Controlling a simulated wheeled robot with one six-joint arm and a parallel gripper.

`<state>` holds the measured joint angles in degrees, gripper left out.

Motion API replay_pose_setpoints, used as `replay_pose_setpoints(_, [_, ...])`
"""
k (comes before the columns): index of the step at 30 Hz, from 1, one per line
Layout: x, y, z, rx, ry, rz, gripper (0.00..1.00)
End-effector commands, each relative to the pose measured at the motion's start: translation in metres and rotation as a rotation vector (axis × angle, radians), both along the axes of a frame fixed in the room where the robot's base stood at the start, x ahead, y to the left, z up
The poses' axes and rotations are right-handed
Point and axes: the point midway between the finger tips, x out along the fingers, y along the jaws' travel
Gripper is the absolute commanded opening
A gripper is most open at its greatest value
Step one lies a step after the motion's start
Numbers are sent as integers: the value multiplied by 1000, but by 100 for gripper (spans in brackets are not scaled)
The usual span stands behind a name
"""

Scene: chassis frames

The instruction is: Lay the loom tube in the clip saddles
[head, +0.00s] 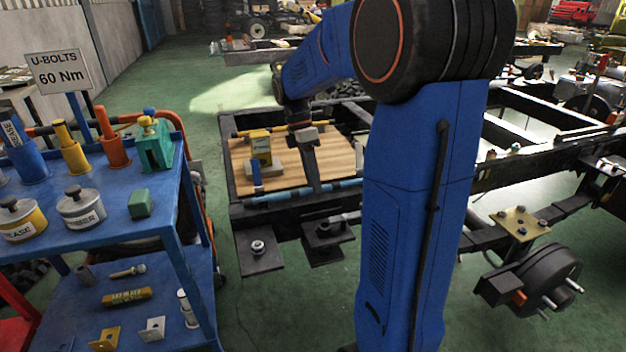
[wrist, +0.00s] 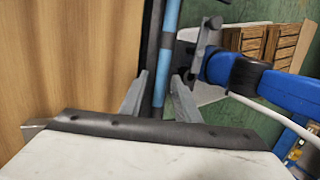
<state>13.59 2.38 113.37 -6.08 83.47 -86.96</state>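The loom tube appears to be the light blue tube (head: 310,192) with dark bands, lying along the near rail of the chassis frame (head: 240,215). In the wrist view a light blue tube (wrist: 168,45) runs down between the two fingers. My gripper (head: 305,136) is above the frame, over the wooden board. In the wrist view my gripper (wrist: 161,77) has its fingers apart on either side of the tube, with small gaps showing. I cannot make out the clip saddles clearly.
A yellow tube or strip (head: 285,131) lies along the far side. A blue trolley (head: 95,215) with bottles and tins stands at left. Wooden crates (wrist: 243,40) show in the wrist view.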

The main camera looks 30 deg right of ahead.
Motion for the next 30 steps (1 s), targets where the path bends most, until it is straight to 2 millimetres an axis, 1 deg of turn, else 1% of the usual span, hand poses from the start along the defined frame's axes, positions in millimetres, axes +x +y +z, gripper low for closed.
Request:
replay_pose_setpoints(5, [0, 0, 0, 0, 0, 0, 33])
replay_pose_setpoints(8, [1, 0, 4, 0, -1, 0, 33])
replay_pose_setpoints(10, [4, 0, 10, -1, -3, 0, 33])
replay_pose_setpoints(14, [12, 0, 30, -1, -3, 0, 33])
replay_pose_setpoints(21, [27, 2, 75, -1, -3, 0, 33])
replay_pose_setpoints(24, [33, 2, 90, 0, -1, 0, 33])
replay_pose_setpoints(30, [40, 3, 110, 0, -1, 0, 33])
